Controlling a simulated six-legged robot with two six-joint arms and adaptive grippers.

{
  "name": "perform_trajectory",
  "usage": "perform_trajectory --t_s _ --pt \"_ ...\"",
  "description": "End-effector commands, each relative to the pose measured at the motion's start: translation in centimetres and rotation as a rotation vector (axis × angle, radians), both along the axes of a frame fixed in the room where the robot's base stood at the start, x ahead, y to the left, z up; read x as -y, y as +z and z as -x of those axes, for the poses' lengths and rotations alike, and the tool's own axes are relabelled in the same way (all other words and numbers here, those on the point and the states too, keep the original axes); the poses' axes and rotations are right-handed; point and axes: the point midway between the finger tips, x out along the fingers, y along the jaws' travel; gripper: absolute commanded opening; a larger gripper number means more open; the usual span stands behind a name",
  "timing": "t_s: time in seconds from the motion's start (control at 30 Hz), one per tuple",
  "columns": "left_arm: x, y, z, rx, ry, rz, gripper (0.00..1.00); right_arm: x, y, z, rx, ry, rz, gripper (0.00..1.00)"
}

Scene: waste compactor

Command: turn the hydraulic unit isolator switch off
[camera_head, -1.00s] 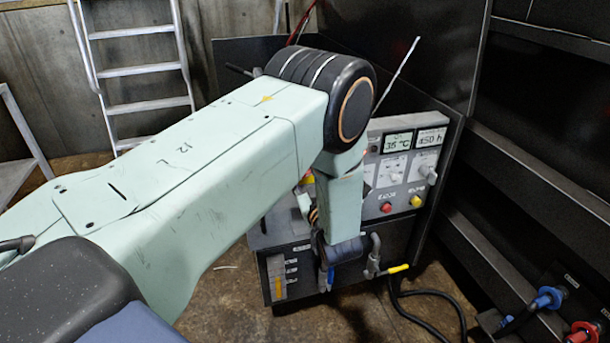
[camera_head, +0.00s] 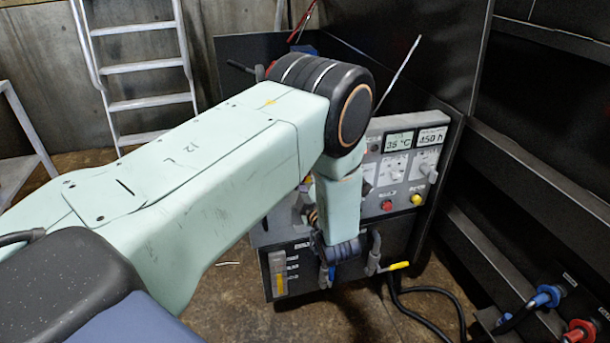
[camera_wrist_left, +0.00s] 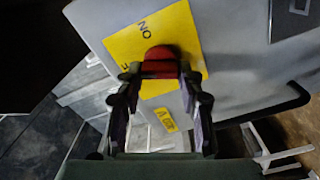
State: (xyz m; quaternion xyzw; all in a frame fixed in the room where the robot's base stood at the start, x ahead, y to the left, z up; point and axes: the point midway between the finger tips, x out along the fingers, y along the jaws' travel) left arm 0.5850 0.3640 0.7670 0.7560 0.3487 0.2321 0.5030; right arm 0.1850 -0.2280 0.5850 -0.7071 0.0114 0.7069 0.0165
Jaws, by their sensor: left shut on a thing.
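The isolator switch is a red handle (camera_wrist_left: 160,62) on a yellow plate (camera_wrist_left: 188,32) in the left wrist view. Black lettering shows on the plate, turned in this view. My left gripper (camera_wrist_left: 160,78) has its two fingers on either side of the red handle and is shut on it. The handle's exact angle is hard to read, since the fingers cover its edges. In the head view my left arm hides the switch and most of the gripper. My right gripper is in neither view.
The grey control panel (camera_head: 430,134) has two displays, dials, a red button (camera_head: 387,205) and a yellow button (camera_head: 416,199). Below it are a yellow-handled valve (camera_head: 397,266) and a black hose (camera_head: 432,291). A ladder (camera_head: 140,68) stands behind at the left. A dark rack borders the right.

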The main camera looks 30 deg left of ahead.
Motion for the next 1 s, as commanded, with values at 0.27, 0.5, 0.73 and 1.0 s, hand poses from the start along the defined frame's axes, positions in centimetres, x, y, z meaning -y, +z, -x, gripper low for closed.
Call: perform_trajectory --t_s 0.27,0.5,0.73,1.0 --pt "0.00 -0.06 -0.03 0.166 -0.001 0.141 0.06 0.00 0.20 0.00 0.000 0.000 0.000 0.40" --pt "0.00 -0.11 -0.04 0.261 -0.001 0.222 0.06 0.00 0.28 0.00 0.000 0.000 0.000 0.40" --pt "0.00 -0.13 -0.04 0.305 -0.001 0.260 0.06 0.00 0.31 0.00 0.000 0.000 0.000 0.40" --pt "0.01 -0.13 -0.05 0.317 -0.002 0.269 0.06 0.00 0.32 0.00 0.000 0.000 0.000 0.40"
